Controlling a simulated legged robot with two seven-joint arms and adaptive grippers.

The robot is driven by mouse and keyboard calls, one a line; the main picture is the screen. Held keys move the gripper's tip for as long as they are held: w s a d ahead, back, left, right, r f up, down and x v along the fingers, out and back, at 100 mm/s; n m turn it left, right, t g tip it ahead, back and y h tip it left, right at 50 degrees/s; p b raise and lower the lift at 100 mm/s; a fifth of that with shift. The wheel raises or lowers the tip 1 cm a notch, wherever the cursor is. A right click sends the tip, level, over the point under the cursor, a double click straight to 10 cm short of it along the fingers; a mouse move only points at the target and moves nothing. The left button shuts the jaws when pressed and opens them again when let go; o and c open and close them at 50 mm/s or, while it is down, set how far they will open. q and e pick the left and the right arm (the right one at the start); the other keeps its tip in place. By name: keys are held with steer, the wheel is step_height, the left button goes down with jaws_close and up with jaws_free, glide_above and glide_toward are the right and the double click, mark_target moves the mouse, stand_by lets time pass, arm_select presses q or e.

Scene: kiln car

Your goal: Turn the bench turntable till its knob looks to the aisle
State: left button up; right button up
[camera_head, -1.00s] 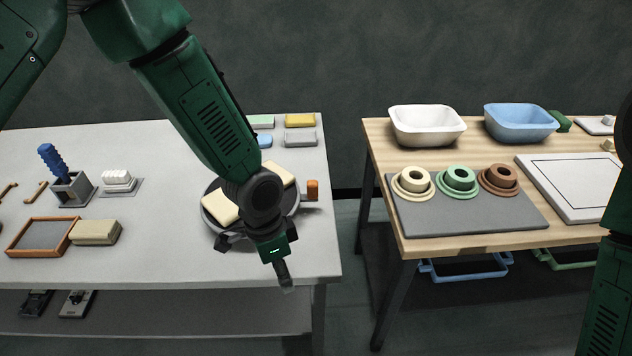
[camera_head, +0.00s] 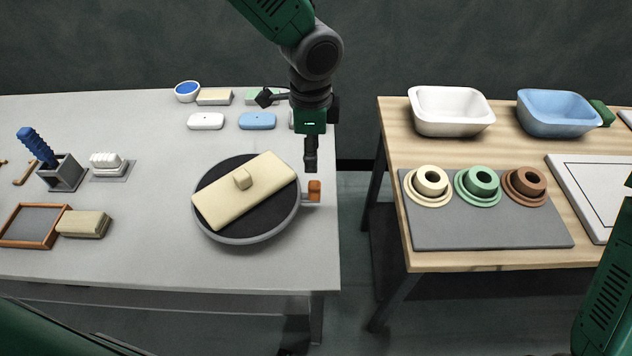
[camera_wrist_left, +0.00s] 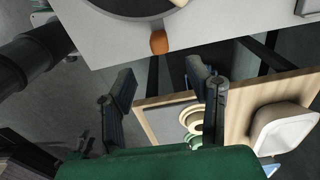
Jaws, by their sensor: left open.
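The bench turntable (camera_head: 248,232) is a dark round disc with a grey rim on the grey bench. A cream slab with a small block on top (camera_head: 222,205) lies across it. Its orange knob (camera_head: 314,190) sticks out at the right, towards the gap between the two benches. My left gripper (camera_head: 288,131) is open and empty, behind and above the knob in the head view. In the left wrist view the knob (camera_wrist_left: 159,42) shows beyond and between the spread fingers (camera_wrist_left: 162,82), apart from both. My right gripper is out of view; part of my right arm shows at the right edge.
Soap-like blocks (camera_head: 206,121) and a small bowl (camera_head: 187,91) stand behind the turntable. A wooden-framed slate (camera_head: 32,226) and a tool holder (camera_head: 62,176) are at left. Across the gap, the wooden bench (camera_head: 440,262) carries basins and ring-shaped pieces. Bench front is clear.

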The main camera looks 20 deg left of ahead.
mark_target(315, 183)
arm_select(q)
steer(key=f, duration=0.7)
steer(key=d+f, duration=0.1)
steer(key=f, duration=0.3)
steer(key=shift+a+f, duration=0.2)
steer(key=shift+f, duration=0.35)
steer(key=shift+a+f, duration=0.1)
steer(key=shift+a, duration=0.15)
steer(key=shift+d, duration=0.1)
jaws_close()
steer(key=shift+d, duration=0.1)
